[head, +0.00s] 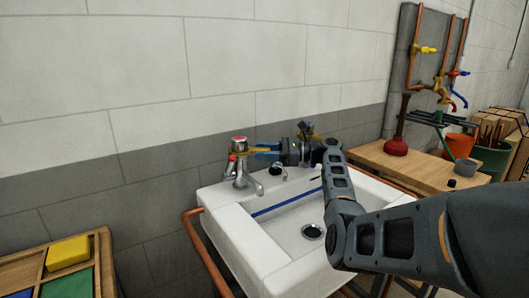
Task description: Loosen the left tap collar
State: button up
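The left tap (241,176) is chrome with a red-marked top and stands upright at the back left of the white sink (246,247). A brass-yellow band or bar shows at its neck; I take it for the collar (243,153), but it is too small to be sure. My gripper (258,152) reaches in from the right at the height of this neck. Its blue fingertips are just right of the tap, touching or very close. I cannot tell whether they are apart or closed on anything. My gripper's body partly hides a second tap (308,129) behind it.
A copper rail (196,245) runs around the sink. A wooden tray (101,265) with coloured blocks stands at lower left. At right, a wooden bench (430,172) bears a red plunger (396,146); a pipe board (402,50) with taps stands behind. The tiled wall is close behind the sink.

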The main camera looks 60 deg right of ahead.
jog(key=shift+o, duration=0.2)
jog(key=v, duration=0.7)
jog(key=shift+s, duration=0.4)
jog(key=shift+d, duration=0.1)
